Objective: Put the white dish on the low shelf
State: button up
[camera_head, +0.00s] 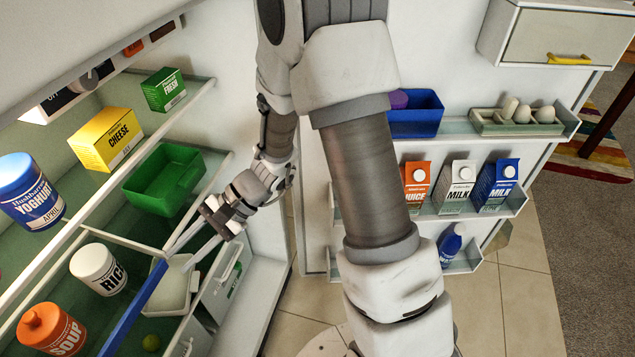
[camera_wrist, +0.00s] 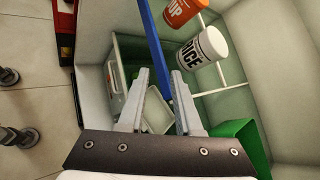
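The white dish (camera_head: 172,291) seems to be the pale, shallow, rectangular dish low in the open fridge, below the front edge of the shelf with the rice and soup. It also shows between my fingers in the wrist view (camera_wrist: 158,115), partly covered by them. My gripper (camera_head: 178,259) is open, its two fingers apart and pointing down and left near the dish's far end. In the wrist view my gripper (camera_wrist: 161,74) has nothing clearly pinched between its tips. Whether a finger touches the dish cannot be told. Which shelf is the low one is not marked.
A blue bar (camera_head: 135,305) runs beside the dish, close to my fingers. The rice tub (camera_head: 98,269), soup jar (camera_head: 50,331) and green bin (camera_head: 165,181) stand on the shelves nearby. White drawers (camera_head: 221,286) are right of the dish. The open door holds cartons (camera_head: 457,186).

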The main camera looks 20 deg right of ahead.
jog(key=s+d+r+n+t+h, duration=0.3)
jog(key=s+d+r+n+h, duration=0.1)
jog(key=d+r, duration=0.5)
jog(key=s+d+r+n+t+h, duration=0.4)
jog(key=d+r, duration=0.6)
jog(key=d, duration=0.3)
jog(key=s+n+h, duration=0.1)
jog(key=s+h, duration=0.1)
jog(key=h, duration=0.1)
jog(key=shift+s+r+h, duration=0.3)
jog(key=shift+s+h, duration=0.1)
notch_tip(320, 180, up, 20)
jog(key=p, duration=2)
